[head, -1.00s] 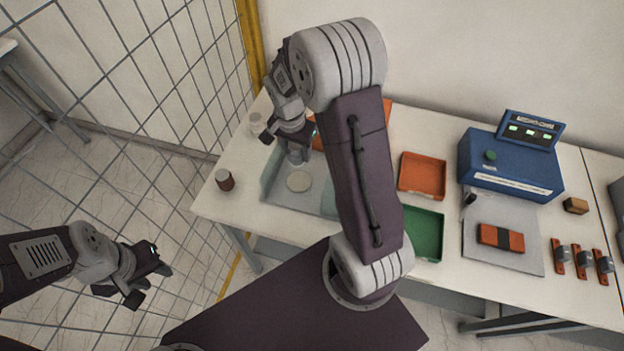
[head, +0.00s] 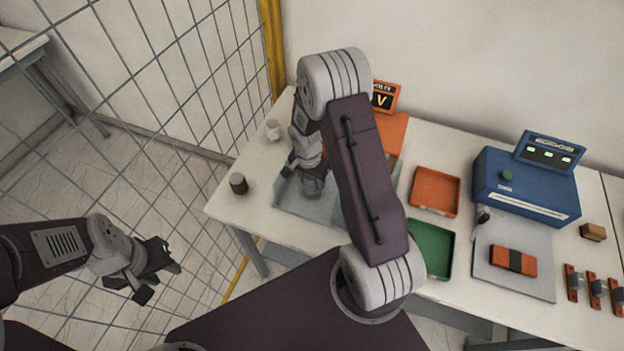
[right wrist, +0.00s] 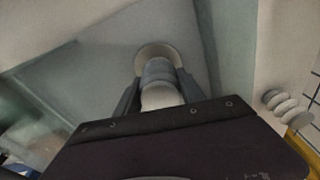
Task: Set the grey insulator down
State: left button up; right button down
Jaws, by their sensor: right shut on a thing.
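The grey insulator (head: 312,187) is in my right gripper (head: 306,172), over the shallow clear-walled grey tray (head: 345,214) at the table's left end. In the right wrist view the grey insulator (right wrist: 158,72) sits between the two fingers of the right gripper (right wrist: 158,92). My left gripper (head: 162,282) is open and empty, off the table at the lower left.
A white ribbed insulator (head: 273,130) and a brown one (head: 238,183) stand left of the tray. An orange tray (head: 435,191) and a green tray (head: 430,249) lie to the right. A blue tester (head: 525,188) stands further right. A wire mesh fence (head: 190,120) is at the left.

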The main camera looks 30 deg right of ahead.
jog(key=shift+f, duration=0.15)
jog(key=c, duration=0.7)
grip_release()
